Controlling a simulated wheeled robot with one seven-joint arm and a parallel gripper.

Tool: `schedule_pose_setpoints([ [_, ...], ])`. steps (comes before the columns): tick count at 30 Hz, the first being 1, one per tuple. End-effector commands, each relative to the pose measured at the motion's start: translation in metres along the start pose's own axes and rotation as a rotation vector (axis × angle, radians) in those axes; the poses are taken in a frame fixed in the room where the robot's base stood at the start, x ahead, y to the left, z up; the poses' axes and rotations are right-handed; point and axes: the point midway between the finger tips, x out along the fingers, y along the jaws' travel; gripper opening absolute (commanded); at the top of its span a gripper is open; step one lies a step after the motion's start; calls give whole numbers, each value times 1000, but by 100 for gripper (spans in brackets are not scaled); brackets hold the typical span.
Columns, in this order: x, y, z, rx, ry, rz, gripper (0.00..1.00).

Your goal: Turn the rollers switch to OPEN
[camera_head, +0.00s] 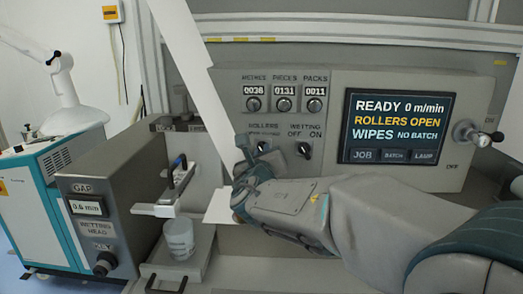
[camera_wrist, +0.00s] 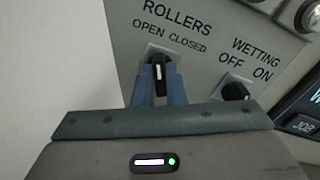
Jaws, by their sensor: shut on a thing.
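The rollers switch (camera_wrist: 159,77) is a black knob with a white mark on the grey panel, under the labels OPEN and CLOSED. In the wrist view its white mark points up, toward the OPEN side. My gripper (camera_wrist: 160,84) is shut on this knob, one blue-grey finger on each side. In the head view my gripper (camera_head: 257,150) reaches the panel below the ROLLERS label and largely hides the switch. The screen (camera_head: 401,127) reads "READY 0 m/min", "ROLLERS OPEN" and "WIPES NO BATCH".
The wetting switch (camera_wrist: 235,91) is close on the right; it also shows in the head view (camera_head: 304,150). A white web strip (camera_head: 203,75) runs down left of my gripper. A clear cup (camera_head: 179,238) stands at lower left, below a metal arm. A lever (camera_head: 478,136) projects at right.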

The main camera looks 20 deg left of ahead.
Motion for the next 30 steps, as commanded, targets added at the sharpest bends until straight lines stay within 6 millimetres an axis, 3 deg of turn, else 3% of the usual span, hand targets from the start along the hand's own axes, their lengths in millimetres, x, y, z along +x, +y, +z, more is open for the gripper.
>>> schedule_pose_setpoints([
  [22,0,1,0,-97,0,2,0],
  [24,0,1,0,-96,0,2,25],
  [25,0,1,0,-96,0,2,33],
  [30,0,0,0,-95,0,1,33],
])
